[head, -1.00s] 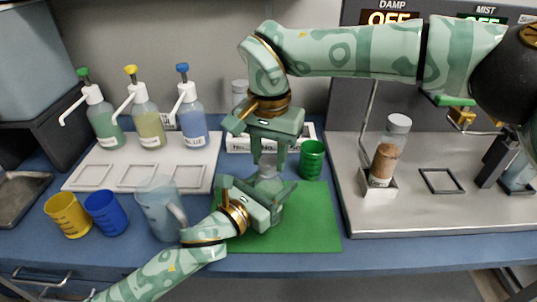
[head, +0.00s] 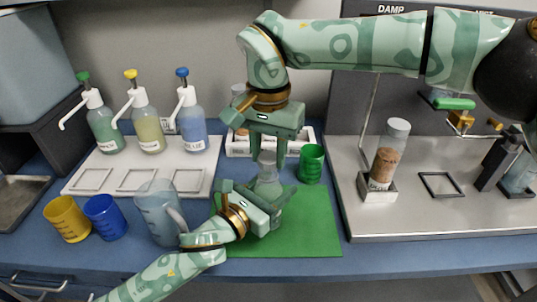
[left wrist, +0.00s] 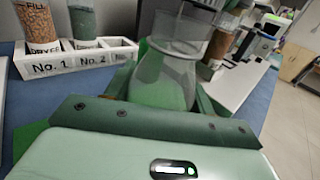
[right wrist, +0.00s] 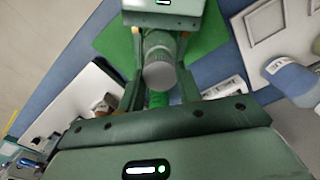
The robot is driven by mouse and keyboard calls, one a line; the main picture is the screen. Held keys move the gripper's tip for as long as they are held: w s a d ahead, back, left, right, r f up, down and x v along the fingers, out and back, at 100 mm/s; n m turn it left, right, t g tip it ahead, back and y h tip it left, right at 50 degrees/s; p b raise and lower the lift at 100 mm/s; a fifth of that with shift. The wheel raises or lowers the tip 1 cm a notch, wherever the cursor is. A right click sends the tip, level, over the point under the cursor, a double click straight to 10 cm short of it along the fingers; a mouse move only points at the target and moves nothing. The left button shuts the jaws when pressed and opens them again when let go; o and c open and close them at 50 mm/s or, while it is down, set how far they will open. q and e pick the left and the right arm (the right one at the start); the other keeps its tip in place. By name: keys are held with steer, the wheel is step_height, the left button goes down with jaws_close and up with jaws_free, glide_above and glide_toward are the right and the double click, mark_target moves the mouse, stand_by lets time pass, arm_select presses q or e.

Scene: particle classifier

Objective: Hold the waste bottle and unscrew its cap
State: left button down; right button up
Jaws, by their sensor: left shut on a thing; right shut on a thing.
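The waste bottle (head: 267,186), clear with a greenish content, stands on the green mat (head: 310,225). Its body also shows in the left wrist view (left wrist: 165,80). My left gripper (head: 268,198) is shut around the bottle's body from the front left. The grey-white cap (head: 267,157) sits at the top of the bottle; it also shows in the right wrist view (right wrist: 159,73). My right gripper (head: 267,151) points down from above and is shut on the cap. Whether the cap's thread is still engaged cannot be told.
A green cup (head: 311,164) stands close right of the bottle. A clear jug (head: 158,205), a blue cup (head: 105,216) and a yellow cup (head: 67,218) stand left. Pump bottles stand on a white rack (head: 205,175) behind. A jar of brown grains (head: 386,160) stands right.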

mark_target(268, 157)
steer(key=shift+r, duration=0.2)
steer(key=shift+r, duration=1.95)
arm_select(q)
steer(key=shift+c, duration=2.3)
jaws_free()
